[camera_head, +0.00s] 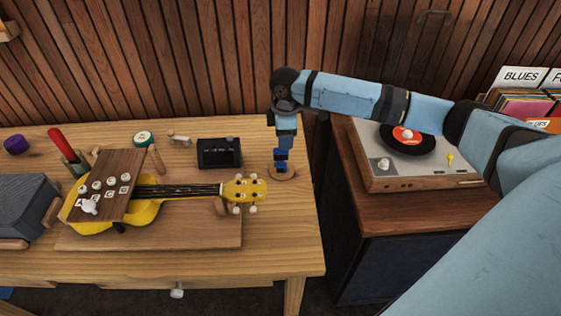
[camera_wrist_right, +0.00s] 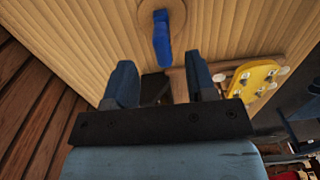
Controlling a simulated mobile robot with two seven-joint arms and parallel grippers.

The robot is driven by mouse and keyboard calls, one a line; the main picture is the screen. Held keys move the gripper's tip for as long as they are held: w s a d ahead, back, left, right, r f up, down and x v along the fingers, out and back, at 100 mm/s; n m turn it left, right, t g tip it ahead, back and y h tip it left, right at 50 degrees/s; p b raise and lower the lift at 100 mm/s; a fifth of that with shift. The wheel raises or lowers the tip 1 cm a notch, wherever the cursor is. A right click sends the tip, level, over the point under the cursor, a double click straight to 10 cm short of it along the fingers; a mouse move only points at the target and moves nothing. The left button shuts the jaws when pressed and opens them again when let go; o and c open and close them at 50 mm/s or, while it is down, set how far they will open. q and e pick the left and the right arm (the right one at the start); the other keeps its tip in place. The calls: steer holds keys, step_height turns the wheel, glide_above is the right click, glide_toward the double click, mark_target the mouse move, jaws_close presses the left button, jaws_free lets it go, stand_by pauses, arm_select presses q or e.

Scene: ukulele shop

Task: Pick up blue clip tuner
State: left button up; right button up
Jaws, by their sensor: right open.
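The blue clip tuner (camera_head: 281,167) stands on a small round wooden disc (camera_head: 284,176) near the table's right end. In the right wrist view the tuner (camera_wrist_right: 162,45) shows as a blue upright piece on the disc (camera_wrist_right: 174,10). My right gripper (camera_head: 285,145) points down right above the tuner. In the right wrist view my right gripper (camera_wrist_right: 160,75) is open, its two blue fingers apart, with the tuner just beyond the gap between them. Nothing is held. In the head view the fingers and the tuner's top overlap, so contact is hard to tell. My left gripper is not in view.
A yellow ukulele (camera_head: 244,190) lies on a wooden board (camera_head: 190,236), its headstock close to the disc. A black box (camera_head: 219,153) stands left of the tuner. A turntable (camera_head: 385,172) sits on a cabinet at right, below my right arm. A slatted wall runs behind.

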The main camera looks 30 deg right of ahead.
mark_target(281, 159)
steer(key=shift+w+a+f, duration=0.1)
steer(key=shift+a+f, duration=0.05)
steer(key=shift+f, duration=1.05)
steer(key=shift+w+a+f, duration=0.1)
steer(key=shift+a+f, duration=0.1)
steer(key=shift+f, duration=0.95)
steer(key=shift+a+f, duration=0.15)
steer(key=shift+f, duration=1.05)
jaws_close()
steer(key=shift+r, duration=0.2)
